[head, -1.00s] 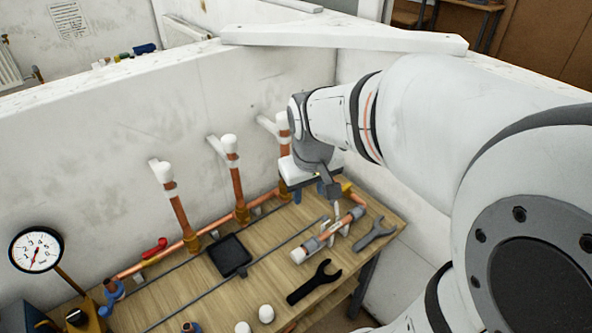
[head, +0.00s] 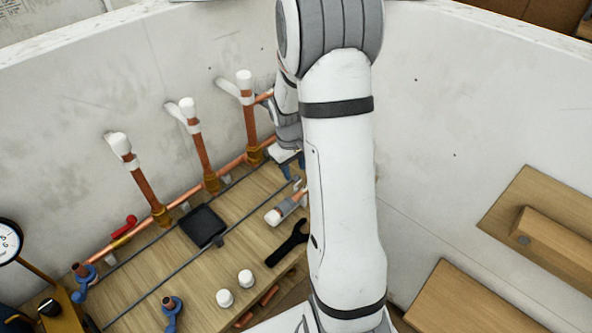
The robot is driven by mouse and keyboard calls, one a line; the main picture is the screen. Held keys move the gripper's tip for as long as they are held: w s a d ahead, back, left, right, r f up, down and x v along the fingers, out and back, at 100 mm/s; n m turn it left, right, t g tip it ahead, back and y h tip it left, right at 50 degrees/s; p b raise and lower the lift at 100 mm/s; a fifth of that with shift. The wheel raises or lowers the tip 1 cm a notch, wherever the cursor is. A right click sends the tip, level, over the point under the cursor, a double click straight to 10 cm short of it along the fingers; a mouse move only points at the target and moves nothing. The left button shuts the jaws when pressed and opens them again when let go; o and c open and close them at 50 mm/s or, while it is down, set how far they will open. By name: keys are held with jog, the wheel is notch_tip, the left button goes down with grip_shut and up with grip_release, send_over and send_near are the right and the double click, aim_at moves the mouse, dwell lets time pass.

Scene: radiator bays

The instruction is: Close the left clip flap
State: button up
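A short copper pipe piece with a white-grey end (head: 284,210) lies on the wooden bench (head: 245,195), partly hidden by my arm. I cannot make out a left clip flap or tell whether it is open or shut. My gripper (head: 290,172) is above the bench's back right part, just behind the pipe piece. My arm covers much of it, and its fingers are too small and hidden to read. I cannot tell whether it touches anything.
Three upright copper pipes with white caps (head: 244,78) stand along the back wall. A black tray (head: 202,226), a black wrench (head: 289,243), white caps (head: 246,278) and a blue fitting (head: 172,306) are on the bench. A gauge (head: 8,241) stands at left.

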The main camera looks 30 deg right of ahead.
jog(key=shift+d+f, duration=0.15)
jog(key=shift+f, duration=1.1)
jog(key=shift+c, duration=0.6)
grip_shut()
jog(key=shift+d, duration=0.1)
